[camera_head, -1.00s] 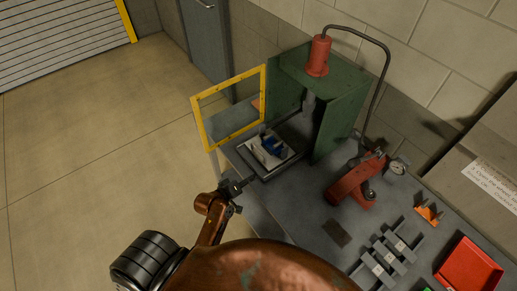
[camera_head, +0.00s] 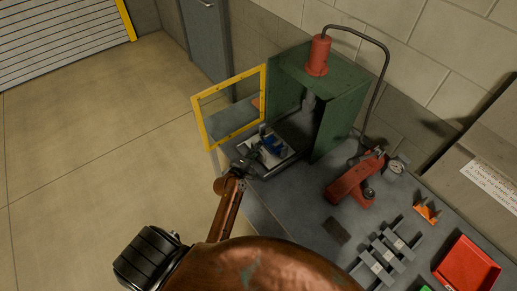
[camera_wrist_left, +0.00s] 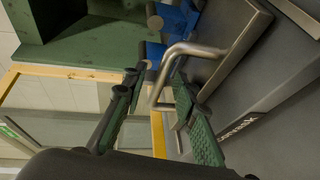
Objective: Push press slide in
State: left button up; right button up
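The press (camera_head: 345,105) is a green frame with a red cylinder (camera_head: 318,56) on top and an open yellow-framed guard (camera_head: 197,118) at its left. Its slide (camera_head: 279,170), a dark tray with a pale plate and blue part (camera_head: 275,146), sticks out in front of the frame. My left gripper (camera_head: 251,161) is at the slide's front left edge. In the left wrist view my left gripper (camera_wrist_left: 160,105) is open, and the bent metal slide handle (camera_wrist_left: 190,50) reaches between its green-padded fingers. I cannot tell whether they touch it. My right gripper is out of view.
On the grey bench (camera_head: 300,205) to the right stand a red hand-lever tool (camera_head: 352,185), grey blocks (camera_head: 382,258), an orange holder (camera_head: 427,211) and a red bin (camera_head: 467,264). The floor left of the bench is clear.

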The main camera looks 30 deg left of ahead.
pick_arm(q)
jog(key=shift+w, duration=0.2)
jog(key=shift+c, duration=0.2)
grip_shut()
dwell(0.4)
